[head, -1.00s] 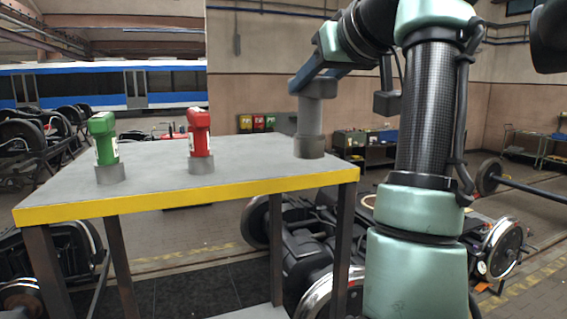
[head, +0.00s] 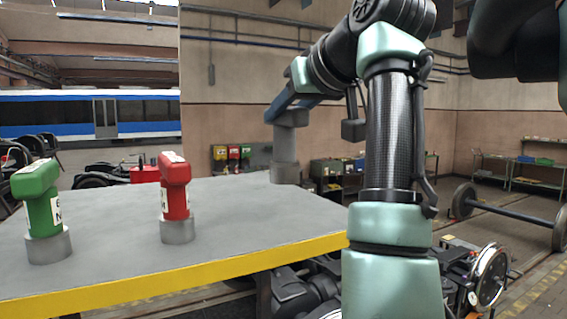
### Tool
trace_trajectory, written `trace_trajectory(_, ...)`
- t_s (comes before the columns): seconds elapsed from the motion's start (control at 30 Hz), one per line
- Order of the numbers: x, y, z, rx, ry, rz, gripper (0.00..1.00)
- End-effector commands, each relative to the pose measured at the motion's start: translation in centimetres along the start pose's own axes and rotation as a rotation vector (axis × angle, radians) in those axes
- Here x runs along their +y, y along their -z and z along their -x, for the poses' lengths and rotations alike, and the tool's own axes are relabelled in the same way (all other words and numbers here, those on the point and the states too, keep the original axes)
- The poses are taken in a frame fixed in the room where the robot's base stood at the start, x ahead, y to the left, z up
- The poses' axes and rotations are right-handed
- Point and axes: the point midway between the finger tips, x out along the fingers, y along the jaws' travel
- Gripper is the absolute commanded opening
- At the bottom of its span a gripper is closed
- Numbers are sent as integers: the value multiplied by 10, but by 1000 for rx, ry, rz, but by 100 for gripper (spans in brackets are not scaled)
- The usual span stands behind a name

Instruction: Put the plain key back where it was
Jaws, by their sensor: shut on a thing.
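The plain grey key (head: 285,142) is upright at the far right corner of the grey table. Its lower end meets a grey round holder (head: 285,173); I cannot tell how deep it sits. My gripper (head: 284,112), with blue fingers, is shut on the top of the plain key, and the key's head is mostly hidden by it. A red key (head: 174,192) with a white label stands in its own grey holder near the middle. A green key (head: 41,198) with a white label stands in another holder at the left.
The grey table (head: 110,235) has a yellow front edge (head: 190,278), and its top is clear between the holders. Wheelsets and a bogie (head: 490,275) stand on the floor at right. Shelves with bins (head: 340,172) stand behind the table.

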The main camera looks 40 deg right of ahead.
Motion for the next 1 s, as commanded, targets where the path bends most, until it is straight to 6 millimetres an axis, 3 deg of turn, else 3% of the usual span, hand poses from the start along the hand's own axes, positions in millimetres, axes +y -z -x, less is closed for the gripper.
trace_trajectory(0.63, 0, -53, -22, 4, -1, 1, 0)
trace_trajectory(1.0, 0, -58, -23, 6, -1, 1, 0)
